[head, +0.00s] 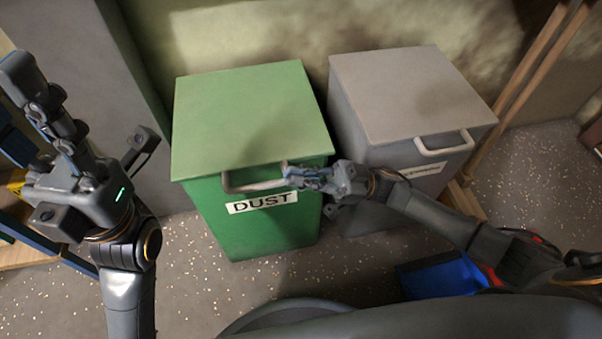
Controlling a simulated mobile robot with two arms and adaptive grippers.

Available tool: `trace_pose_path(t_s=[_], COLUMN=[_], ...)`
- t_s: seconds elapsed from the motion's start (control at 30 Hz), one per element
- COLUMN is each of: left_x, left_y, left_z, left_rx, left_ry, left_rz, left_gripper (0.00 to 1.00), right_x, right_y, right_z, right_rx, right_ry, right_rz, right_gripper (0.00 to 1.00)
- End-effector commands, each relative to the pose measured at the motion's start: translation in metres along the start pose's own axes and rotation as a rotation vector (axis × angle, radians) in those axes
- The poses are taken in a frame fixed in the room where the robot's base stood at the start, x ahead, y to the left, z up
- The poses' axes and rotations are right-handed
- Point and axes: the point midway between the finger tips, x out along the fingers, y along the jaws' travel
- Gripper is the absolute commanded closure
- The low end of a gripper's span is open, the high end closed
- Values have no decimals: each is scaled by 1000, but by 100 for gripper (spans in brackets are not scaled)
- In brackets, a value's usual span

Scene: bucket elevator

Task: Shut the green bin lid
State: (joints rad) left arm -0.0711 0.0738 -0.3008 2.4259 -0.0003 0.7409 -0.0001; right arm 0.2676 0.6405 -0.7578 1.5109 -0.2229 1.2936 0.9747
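The green bin (262,225) stands in the middle of the head view with a white DUST label on its front. Its green lid (245,110) lies flat over the top and looks down. A handle (252,186) sticks out at the lid's front edge. My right gripper (297,174) is at the right end of this handle, with its fingers at the bar. I cannot tell whether the fingers are closed around it. My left gripper (45,105) is raised at the left, apart from the bin, with its fingers pointing up; their gap is unclear.
A grey bin (400,95) with its lid down and its own handle stands close to the right of the green bin. A wooden frame (525,75) leans at the far right. A blue object (440,277) lies on the speckled floor (190,290). A wall is behind the bins.

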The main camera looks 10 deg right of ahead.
Motion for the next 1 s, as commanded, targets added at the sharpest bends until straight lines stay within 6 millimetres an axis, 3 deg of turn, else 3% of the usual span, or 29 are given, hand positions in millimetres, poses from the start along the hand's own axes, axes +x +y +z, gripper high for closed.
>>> trace_pose_path(t_s=[0.03, 0.1, 0.6, 1.0], left_x=[-1, -1, -1, 0], left_y=[0, 0, 0, 0], left_z=[0, -1, 0, 0], left_rx=[0, 1, 1, 0], left_ry=[1, 3, 1, 1], left_rz=[-1, -1, 0, 0], left_gripper=[60, 60, 60, 60], right_x=[-6, -9, -72, -75], right_y=[-3, -3, -2, -2], right_z=[12, 12, 2, -1], right_rx=[15, 15, 1, -2], right_ry=[-28, -29, -7, -1], right_rz=[11, 11, 2, -1], right_gripper=[100, 100, 100, 100])
